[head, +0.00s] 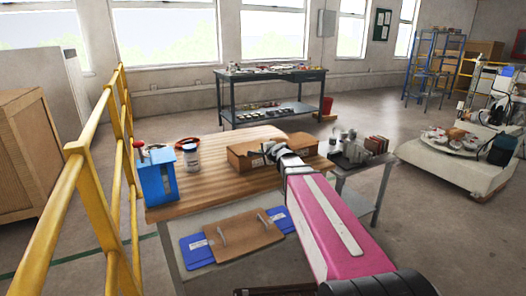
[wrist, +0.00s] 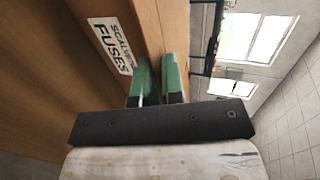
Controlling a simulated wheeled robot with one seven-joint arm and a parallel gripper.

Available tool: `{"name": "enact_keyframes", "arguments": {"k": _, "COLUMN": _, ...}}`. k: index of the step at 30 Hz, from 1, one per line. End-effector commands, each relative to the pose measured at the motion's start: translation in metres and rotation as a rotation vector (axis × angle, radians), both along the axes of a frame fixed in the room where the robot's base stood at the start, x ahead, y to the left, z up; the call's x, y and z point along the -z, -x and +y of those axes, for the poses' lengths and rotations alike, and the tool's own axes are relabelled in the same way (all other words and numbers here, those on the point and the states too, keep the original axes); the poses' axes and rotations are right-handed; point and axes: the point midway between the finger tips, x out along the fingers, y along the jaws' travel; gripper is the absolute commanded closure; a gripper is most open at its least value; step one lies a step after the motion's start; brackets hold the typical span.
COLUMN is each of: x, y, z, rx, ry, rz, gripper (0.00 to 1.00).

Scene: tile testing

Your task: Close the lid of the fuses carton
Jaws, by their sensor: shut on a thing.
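The fuses carton (head: 240,161) is a brown cardboard box at the right back part of the wooden table. In the wrist view its front face carries a white label reading FUSES (wrist: 110,46). My gripper (head: 275,150) is at the carton in the head view, and my pink arm hides part of the box. In the wrist view the green fingertips of my gripper (wrist: 161,78) are close together at a brown cardboard edge of the carton, shut on it. I cannot tell whether this edge is the lid or a wall, nor how far the lid stands open.
On the wooden table (head: 215,160) stand a blue box (head: 158,181) and a jar (head: 189,158) at the left. A brown board with handles (head: 243,232) lies over a blue one at the front. A side table (head: 360,170) is close on the right; a yellow railing (head: 75,185) is at left.

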Motion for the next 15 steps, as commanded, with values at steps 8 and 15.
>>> {"name": "enact_keyframes", "arguments": {"k": 8, "x": 0.0015, "y": 0.0, "z": 0.0004, "rx": -0.002, "ry": -0.001, "rz": 0.004, "gripper": 1.0}}
{"name": "enact_keyframes", "arguments": {"k": 15, "x": 0.0012, "y": 0.0, "z": 0.0004, "rx": -0.002, "ry": 0.0, "rz": 0.002, "gripper": 0.6}}
